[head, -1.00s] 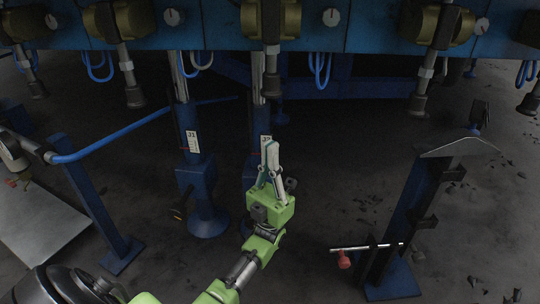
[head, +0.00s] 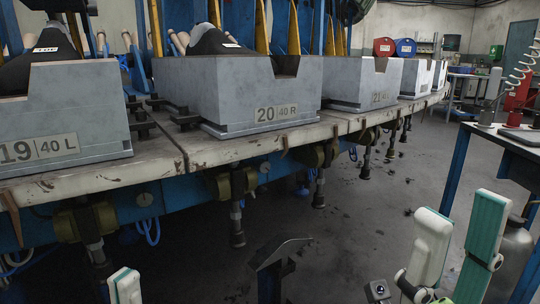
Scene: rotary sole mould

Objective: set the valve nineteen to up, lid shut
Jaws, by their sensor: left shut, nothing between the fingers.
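The mould marked 19 | 40 L (head: 62,118) is at the left in the head view, a grey block with a black form on top. Below it, under the table edge, is a brass-coloured valve (head: 84,222) with its stem hanging down. No number shows on this valve, and I cannot tell which part is its lid. My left gripper (head: 124,286) shows only as pale green-edged fingertips at the bottom edge, shut and empty, below and right of the valve. My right gripper (head: 460,222) is at the lower right, fingers wide apart and empty, away from the valves.
The mould marked 20 | 40 R (head: 240,92) and several others stand along the worn table edge (head: 220,147). More valves (head: 234,184) hang below. A dark post (head: 275,262) stands at the bottom middle. A blue-legged bench (head: 456,165) is at the right. The floor between is largely clear.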

